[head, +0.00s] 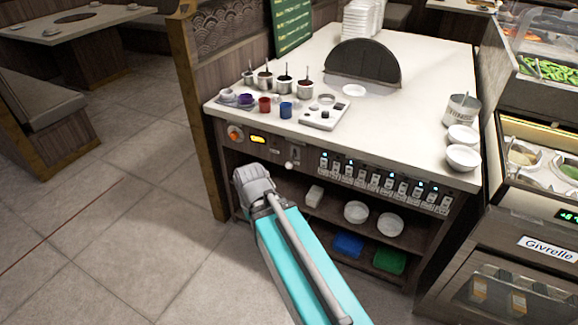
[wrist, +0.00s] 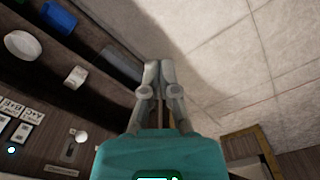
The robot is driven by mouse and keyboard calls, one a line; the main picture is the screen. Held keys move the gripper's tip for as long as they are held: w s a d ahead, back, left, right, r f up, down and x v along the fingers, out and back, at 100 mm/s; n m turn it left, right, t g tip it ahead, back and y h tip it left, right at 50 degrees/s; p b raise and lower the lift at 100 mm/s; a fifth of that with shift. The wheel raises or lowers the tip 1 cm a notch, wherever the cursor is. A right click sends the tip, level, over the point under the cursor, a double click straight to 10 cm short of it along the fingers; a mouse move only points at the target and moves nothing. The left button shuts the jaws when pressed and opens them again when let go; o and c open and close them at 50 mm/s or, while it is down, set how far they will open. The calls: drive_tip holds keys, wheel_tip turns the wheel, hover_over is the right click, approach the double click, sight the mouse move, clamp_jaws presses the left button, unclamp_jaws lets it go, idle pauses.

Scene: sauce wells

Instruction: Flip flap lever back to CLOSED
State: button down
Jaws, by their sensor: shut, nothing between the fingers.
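The flap lever (head: 289,164) shows a small white knob below a narrow slot plate (head: 295,152) on the counter's front panel, left of the row of labelled switches. Its knob also shows in the wrist view (wrist: 81,137), at the shelf-side end of its slot. I cannot read any position marking. My gripper (wrist: 160,66) is shut and empty, its fingertips together over the floor in the wrist view. It is apart from the lever, which lies to its left there. In the head view, my grey wrist is left of the lever, and the fingers cannot be made out.
An orange knob (head: 235,133) and a lit yellow display (head: 258,139) sit left of the lever. Labelled switches (head: 385,183) run to its right. Open shelves below hold bowls (head: 356,212) and a blue box (head: 347,245). A wooden post (head: 197,110) stands at the counter's left end.

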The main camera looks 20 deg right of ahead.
drive_tip(key=shift+w, duration=0.4)
drive_tip(key=w+d+f+m+t+y+b, duration=0.45)
drive_tip(key=w+d+f+m+b, duration=0.35)
drive_tip(key=w+d+m, duration=0.4)
drive_tip(key=w+d+m+t+b, duration=0.1)
drive_tip(key=d+m+t+b, duration=0.1)
drive_tip(key=d+m, duration=0.3)
drive_tip(key=w+d+m+t+y+b, duration=0.1)
drive_tip(key=w+d+m+b, duration=0.1)
drive_tip(key=d+m+b, duration=0.2)
drive_tip(key=w+d+m+t+b, duration=0.1)
drive_tip(key=d+m+t+b, duration=0.1)
drive_tip(key=d+m, duration=0.4)
drive_tip(key=shift+w+d+r+t+y+b, duration=0.15)
drive_tip(key=shift+w+d+t+y+b, duration=0.1)
drive_tip(key=shift+d, duration=0.65)
drive_tip(key=shift+w+d+r+t+y+b, duration=0.1)
drive_tip(key=shift+d+b, duration=0.15)
drive_tip(key=shift+d, duration=0.6)
